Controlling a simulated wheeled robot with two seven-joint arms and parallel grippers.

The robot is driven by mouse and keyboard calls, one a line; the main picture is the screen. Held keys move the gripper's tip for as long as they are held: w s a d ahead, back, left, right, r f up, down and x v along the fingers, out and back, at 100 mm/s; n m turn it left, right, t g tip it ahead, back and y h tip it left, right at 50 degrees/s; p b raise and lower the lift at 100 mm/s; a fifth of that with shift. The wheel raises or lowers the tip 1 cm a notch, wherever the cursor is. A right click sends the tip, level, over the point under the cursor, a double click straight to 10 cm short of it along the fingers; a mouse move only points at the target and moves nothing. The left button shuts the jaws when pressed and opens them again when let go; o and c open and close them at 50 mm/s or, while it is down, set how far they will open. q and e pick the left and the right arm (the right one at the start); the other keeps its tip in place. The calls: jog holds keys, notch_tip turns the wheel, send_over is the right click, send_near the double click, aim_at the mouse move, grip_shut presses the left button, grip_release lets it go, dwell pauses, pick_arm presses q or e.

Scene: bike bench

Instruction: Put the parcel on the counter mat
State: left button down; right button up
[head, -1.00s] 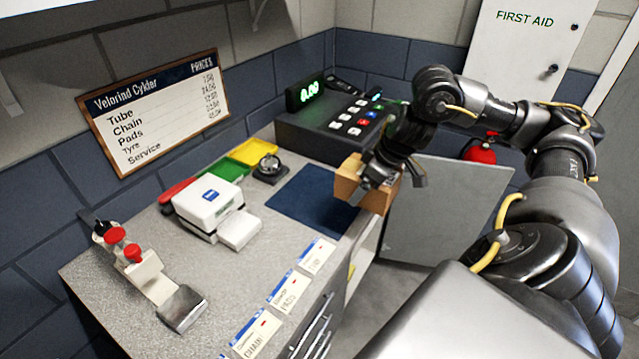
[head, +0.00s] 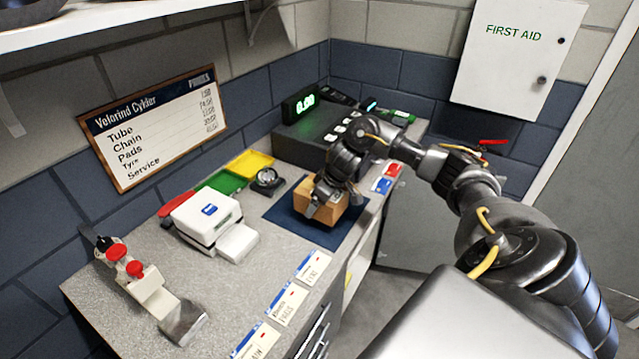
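The parcel (head: 333,211), a small tan cardboard box, is over the dark blue counter mat (head: 284,216). It appears to rest on the mat, though its underside is hard to see. My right gripper (head: 328,203) comes down from above with its fingers on the parcel's sides, shut on it. The gripper and wrist hide part of the parcel and the far part of the mat. Blue mat shows to the left of the parcel and in front of it. My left gripper is not in view.
A black till (head: 318,136) with a green display stands behind the mat. A white card reader (head: 207,217), green and yellow trays (head: 250,163) and a round dark item (head: 267,180) sit to the left. Price cards (head: 286,301) line the front edge.

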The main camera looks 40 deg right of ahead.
jog(key=shift+w+f, duration=0.2)
jog(key=shift+w, duration=0.05)
jog(key=shift+f+p, duration=0.55)
jog(key=shift+f, duration=1)
jog(key=shift+f, duration=0.15)
jog(key=o, duration=1.2)
jog(key=v, duration=1.1)
jog(key=shift+s+r, duration=0.2)
jog(key=shift+r, duration=0.45)
